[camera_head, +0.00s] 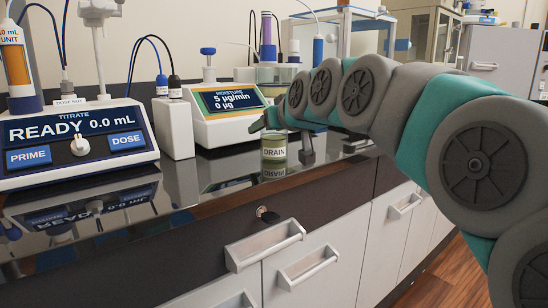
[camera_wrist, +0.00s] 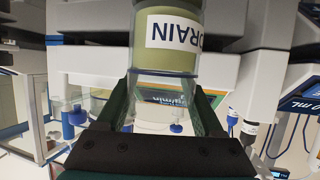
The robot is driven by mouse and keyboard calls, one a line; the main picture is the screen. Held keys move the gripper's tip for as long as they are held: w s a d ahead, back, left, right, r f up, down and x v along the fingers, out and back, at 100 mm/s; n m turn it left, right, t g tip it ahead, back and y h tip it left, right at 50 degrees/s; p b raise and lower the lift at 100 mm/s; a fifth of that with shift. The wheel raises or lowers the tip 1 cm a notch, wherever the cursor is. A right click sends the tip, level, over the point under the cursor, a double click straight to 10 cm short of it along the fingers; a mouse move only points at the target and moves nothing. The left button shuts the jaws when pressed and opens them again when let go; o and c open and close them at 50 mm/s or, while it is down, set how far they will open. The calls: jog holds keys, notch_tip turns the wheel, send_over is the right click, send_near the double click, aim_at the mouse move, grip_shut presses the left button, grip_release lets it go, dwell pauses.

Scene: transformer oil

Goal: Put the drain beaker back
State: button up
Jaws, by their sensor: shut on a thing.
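The drain beaker (camera_head: 274,150) holds yellow-green liquid and has a white DRAIN label. In the head view it is upright at the bench front, right of the moisture meter, on or very close above the glossy top; I cannot tell which. My gripper (camera_wrist: 166,103) is shut on the beaker's clear upper part. In the wrist view the beaker (camera_wrist: 168,62) is between the two dark green fingers, its label upside down. In the head view my gripper (camera_head: 272,120) is at the beaker's top, its fingers partly hidden by my arm.
The moisture meter (camera_head: 224,112) reads 5 µg/min and 0 µg. The titrate unit (camera_head: 80,143) reads READY 0.0 mL. A glass vessel (camera_head: 277,76) with liquid stands behind my gripper. A glass-walled case (camera_head: 345,36) stands farther back.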

jog(key=shift+f, duration=0.1)
jog(key=o, duration=1.4)
jog(key=shift+b+v, duration=0.3)
jog(key=shift+v, duration=3.6)
